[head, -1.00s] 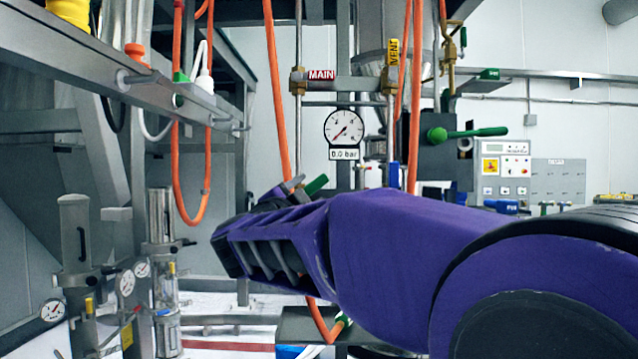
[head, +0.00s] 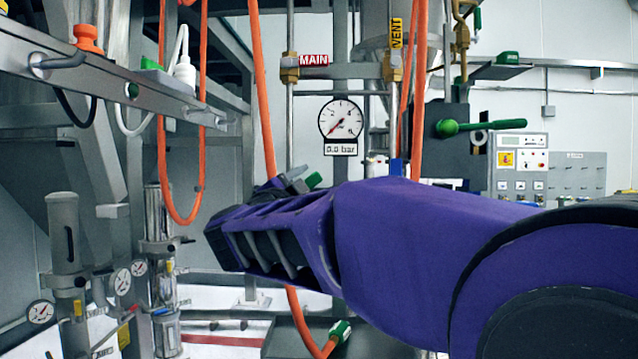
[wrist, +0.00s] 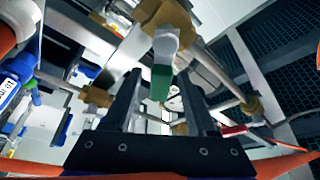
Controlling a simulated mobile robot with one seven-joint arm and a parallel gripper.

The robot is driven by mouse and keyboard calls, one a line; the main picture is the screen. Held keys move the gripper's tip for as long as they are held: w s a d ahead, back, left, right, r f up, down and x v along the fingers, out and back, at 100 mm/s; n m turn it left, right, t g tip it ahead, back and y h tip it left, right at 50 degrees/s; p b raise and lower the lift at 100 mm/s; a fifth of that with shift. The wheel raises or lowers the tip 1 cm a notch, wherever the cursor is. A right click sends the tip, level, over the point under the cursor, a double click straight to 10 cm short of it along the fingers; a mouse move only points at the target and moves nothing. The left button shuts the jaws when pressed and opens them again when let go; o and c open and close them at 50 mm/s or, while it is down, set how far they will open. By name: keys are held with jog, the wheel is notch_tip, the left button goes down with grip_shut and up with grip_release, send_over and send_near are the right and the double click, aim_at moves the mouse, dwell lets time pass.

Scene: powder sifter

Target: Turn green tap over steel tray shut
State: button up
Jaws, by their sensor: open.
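The green tap's handle (wrist: 161,84) hangs between the two dark fingers of my gripper (wrist: 160,76) in the wrist view, below a grey stem and brass valve body. The fingers stand apart on either side of it; I cannot tell whether either touches it. In the head view a bit of green handle (head: 314,180) shows just above my purple arm, beside the grey finger parts (head: 290,183). The arm hides most of the tap. A dark steel tray (head: 277,341) shows low in the middle, partly behind my arm.
An orange hose with a green end fitting (head: 340,331) hangs at the tray. Pipes marked MAIN (head: 314,60) and VENT (head: 396,33) stand behind, with a gauge (head: 340,119) reading 0.0 bar. Another green lever (head: 480,127) is at right. A steel frame rail (head: 100,85) crosses the left.

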grip_shut()
dwell(0.4)
dwell(1.1)
